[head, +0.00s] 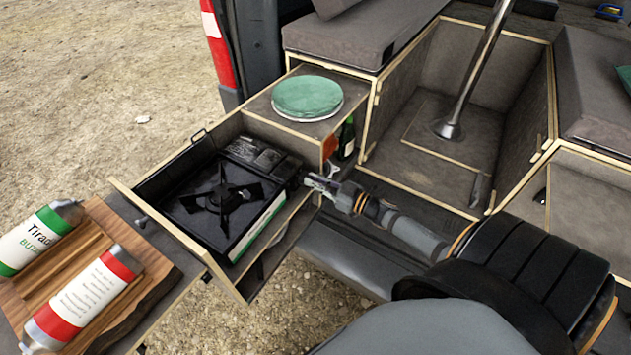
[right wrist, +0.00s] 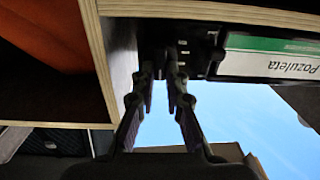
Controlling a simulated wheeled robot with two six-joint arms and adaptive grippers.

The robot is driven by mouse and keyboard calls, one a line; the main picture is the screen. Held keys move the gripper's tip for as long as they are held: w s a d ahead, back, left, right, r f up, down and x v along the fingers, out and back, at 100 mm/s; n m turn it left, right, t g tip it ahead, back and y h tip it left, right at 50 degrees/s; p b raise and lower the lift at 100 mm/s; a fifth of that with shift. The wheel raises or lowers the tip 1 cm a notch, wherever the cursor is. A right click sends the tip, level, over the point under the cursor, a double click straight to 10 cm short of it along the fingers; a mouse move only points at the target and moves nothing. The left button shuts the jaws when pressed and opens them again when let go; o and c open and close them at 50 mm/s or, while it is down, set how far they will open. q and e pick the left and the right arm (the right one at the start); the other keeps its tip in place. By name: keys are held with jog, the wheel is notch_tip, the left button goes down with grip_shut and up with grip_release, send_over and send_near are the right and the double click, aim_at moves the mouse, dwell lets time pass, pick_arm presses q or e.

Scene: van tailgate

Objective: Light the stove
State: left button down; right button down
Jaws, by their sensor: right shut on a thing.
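The black camping stove (head: 228,198) sits in a pulled-out wooden drawer, with a star-shaped pan support (head: 222,196) over its burner. I see no flame there. Its white and green side label shows in the right wrist view (right wrist: 270,58). My left gripper is not in view.
A dark bottle (head: 347,138) stands near my gripper. The drawer's front panel (head: 180,238) borders the stove.

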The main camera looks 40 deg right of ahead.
jog(key=n, duration=0.8)
jog(key=f+n, duration=0.1)
jog(key=n, duration=1.4)
jog(key=shift+s+a+f+n+b, duration=0.25)
jog(key=shift+a+f+n+b, duration=0.1)
jog(key=shift+n+b, duration=0.05)
dwell(0.5)
jog(key=c, duration=1.4)
grip_release()
jog(key=v, duration=1.2)
